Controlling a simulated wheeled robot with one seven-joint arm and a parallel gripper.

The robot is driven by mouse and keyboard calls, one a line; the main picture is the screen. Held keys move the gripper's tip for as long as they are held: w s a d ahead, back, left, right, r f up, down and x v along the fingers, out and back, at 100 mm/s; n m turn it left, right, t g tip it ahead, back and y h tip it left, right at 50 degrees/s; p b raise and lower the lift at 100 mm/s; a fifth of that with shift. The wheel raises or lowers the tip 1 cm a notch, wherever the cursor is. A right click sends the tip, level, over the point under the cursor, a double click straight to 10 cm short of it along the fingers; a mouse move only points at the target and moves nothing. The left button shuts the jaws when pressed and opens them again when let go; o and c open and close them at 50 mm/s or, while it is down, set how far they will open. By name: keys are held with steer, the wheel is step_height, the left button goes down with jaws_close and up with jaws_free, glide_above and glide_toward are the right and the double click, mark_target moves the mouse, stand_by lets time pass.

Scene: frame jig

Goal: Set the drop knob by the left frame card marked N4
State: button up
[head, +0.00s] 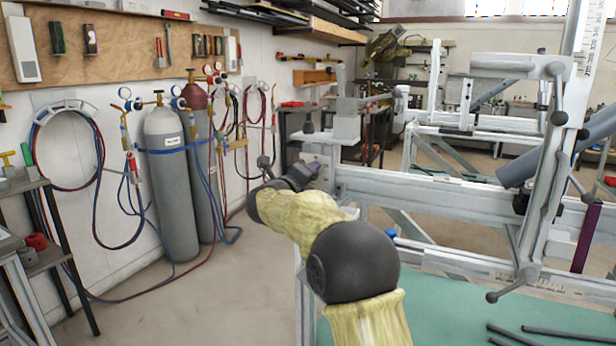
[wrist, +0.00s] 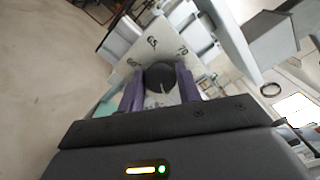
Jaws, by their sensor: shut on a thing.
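My gripper (wrist: 160,88) is shut on a dark round knob (wrist: 160,74), with one purple finger on each side of it. In the head view my gripper (head: 308,171) is at the left end of the jig's long beam, against a small light plate (head: 325,160). The knob is hidden or too small to make out there. I cannot make out a card marked N4 in either view.
The grey-white frame jig (head: 430,195) fills the right, with a clamp arm (head: 545,170) and levers standing out. Gas cylinders (head: 170,185) and coiled hoses stand at the left wall. A shelf stand (head: 40,185) is at far left. The floor between is clear.

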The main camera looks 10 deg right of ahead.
steer(key=o, duration=0.9)
steer(key=p+v, duration=0.1)
steer(key=v, duration=1.6)
steer(key=shift+s+a, duration=0.15)
